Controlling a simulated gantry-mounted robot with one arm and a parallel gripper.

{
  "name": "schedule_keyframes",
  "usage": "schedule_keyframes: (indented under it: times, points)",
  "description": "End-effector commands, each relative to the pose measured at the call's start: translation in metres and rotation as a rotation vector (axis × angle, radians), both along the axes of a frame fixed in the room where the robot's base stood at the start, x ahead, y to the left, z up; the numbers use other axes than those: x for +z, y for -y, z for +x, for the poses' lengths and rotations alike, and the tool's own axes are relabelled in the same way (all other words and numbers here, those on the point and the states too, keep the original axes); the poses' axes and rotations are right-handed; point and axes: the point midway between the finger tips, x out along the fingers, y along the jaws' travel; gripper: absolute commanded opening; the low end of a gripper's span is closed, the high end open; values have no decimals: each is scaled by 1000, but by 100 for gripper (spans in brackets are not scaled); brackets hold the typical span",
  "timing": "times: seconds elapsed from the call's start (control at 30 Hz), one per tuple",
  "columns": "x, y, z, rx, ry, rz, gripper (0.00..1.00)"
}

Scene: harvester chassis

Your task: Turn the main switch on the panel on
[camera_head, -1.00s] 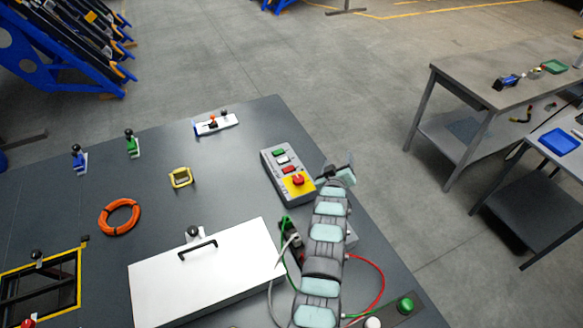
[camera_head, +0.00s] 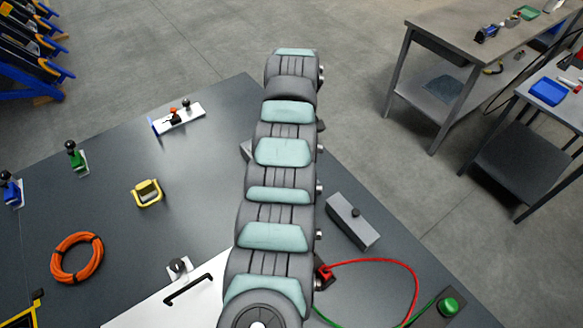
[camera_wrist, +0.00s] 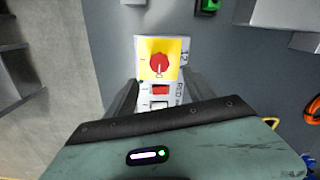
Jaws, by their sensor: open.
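In the wrist view, the main switch (camera_wrist: 159,64) is a red rotary knob on a yellow plate. It sits on the panel (camera_wrist: 143,90), with a red button (camera_wrist: 160,89) and a white button (camera_wrist: 159,104) nearer my gripper. My gripper (camera_wrist: 160,80) is open and empty, its two dark fingers to either side of the panel's button row. The knob lies just beyond the fingertips, between their lines. I cannot tell the height gap. In the head view my arm hides nearly all of the panel, and my gripper is not visible.
A white cover with a black handle (camera_head: 187,290), an orange ring (camera_head: 77,258) and a yellow-framed part (camera_head: 147,193) lie left.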

Motion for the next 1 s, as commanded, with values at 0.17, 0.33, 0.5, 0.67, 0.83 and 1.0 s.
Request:
schedule_keyframes:
  times: [0.17, 0.33, 0.5, 0.67, 0.83, 1.0]
  points:
    - [-35, -1, -2, 0, -5, 0, 62]
    - [-66, 1, -1, -2, -1, 0, 62]
    - [-86, 1, 0, -1, 2, 0, 62]
    - [-92, 0, 1, -2, 4, -1, 62]
    - [-92, 1, 1, -2, 5, -2, 62]
    - [-92, 0, 1, -2, 4, -1, 53]
